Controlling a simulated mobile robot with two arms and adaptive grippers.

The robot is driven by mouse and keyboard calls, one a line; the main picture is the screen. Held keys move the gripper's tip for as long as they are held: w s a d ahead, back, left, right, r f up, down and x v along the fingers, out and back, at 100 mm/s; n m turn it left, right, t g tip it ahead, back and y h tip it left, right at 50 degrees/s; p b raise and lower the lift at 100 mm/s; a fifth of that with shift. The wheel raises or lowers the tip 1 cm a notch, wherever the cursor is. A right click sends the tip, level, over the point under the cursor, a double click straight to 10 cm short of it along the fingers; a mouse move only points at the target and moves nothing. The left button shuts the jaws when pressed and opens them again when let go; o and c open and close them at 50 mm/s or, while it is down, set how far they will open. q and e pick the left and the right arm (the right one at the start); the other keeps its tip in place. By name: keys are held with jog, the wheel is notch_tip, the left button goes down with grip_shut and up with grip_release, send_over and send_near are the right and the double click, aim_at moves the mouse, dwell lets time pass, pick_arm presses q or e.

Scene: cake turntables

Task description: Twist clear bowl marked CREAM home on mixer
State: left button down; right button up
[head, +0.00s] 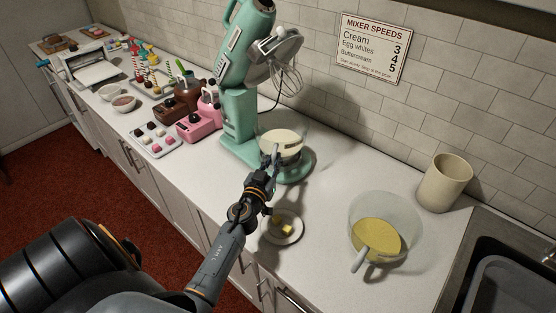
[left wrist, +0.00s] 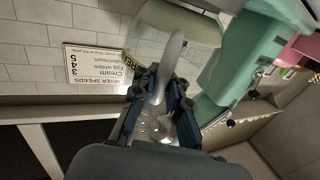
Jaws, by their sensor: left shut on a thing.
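The mint-green mixer (head: 238,125) stands on the counter with its head tilted up and its whisk (head: 289,82) clear above the bowl. The clear bowl (head: 291,150), holding pale cream, is upright at the mixer's round base plate (head: 301,171); whether it is locked there I cannot tell. My left gripper (head: 272,164) is shut on the bowl's handle, on the near side. In the left wrist view the pale handle (left wrist: 173,55) runs between the fingers (left wrist: 160,92), with the bowl (left wrist: 150,38) beyond; its dark label shows only partly. My right gripper is out of view.
A second clear bowl (head: 405,219) with yellow contents and a beige canister (head: 444,183) stand at right, near the sink (head: 507,250). A small plate (head: 294,236) with yellow pieces lies by my left arm. Pink and brown small mixers (head: 199,122) stand left. A speeds sign (head: 372,48) hangs behind.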

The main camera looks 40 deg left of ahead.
aim_at(268, 149)
pick_arm(q)
jog(key=shift+a, duration=0.1)
dwell(0.3)
jog(key=shift+s+a+m+h, duration=0.35)
jog(key=shift+a+m+h, duration=0.45)
jog(key=shift+h, duration=0.4)
jog(key=shift+s+a+m+t+h, duration=0.15)
jog(key=shift+a+m+h, duration=0.2)
jog(key=shift+h, duration=0.2)
jog(key=shift+s+a+m+t+h, duration=0.15)
jog(key=shift+a+m+h, duration=0.2)
jog(key=shift+h, duration=0.2)
jog(key=shift+a+m+h, duration=0.7)
jog(key=shift+a+h, duration=0.05)
jog(key=shift+h, duration=0.35)
jog(key=shift+a, duration=0.1)
